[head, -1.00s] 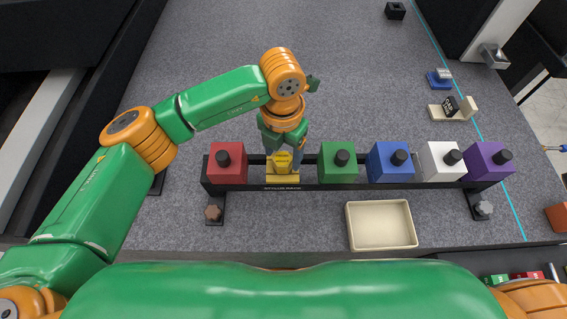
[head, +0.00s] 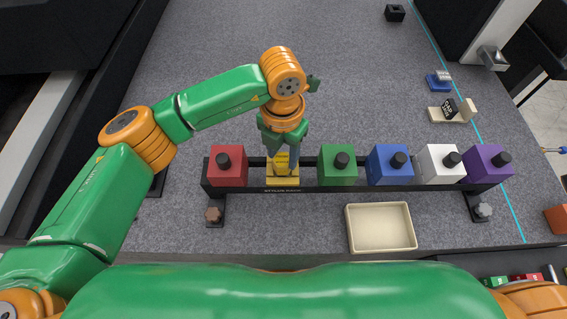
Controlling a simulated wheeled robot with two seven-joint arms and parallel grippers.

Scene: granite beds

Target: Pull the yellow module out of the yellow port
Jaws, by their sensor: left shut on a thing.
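The black rack (head: 254,189) runs across the grey bed with a row of coloured blocks. Between the red and green blocks is the yellow port (head: 283,180), whose front and base show. My left gripper (head: 283,148) points down over it and is shut on the yellow module (head: 280,163). The module is upright above the port; the fingers hide its upper part. I cannot tell whether its lower end is clear of the port. My right gripper is not in view.
The red block (head: 227,172) and green block (head: 337,172) stand close on either side. Blue (head: 389,172), white (head: 437,172) and purple (head: 487,172) blocks follow to the right. An empty beige tray (head: 351,239) lies in front. The bed behind the rack is mostly clear.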

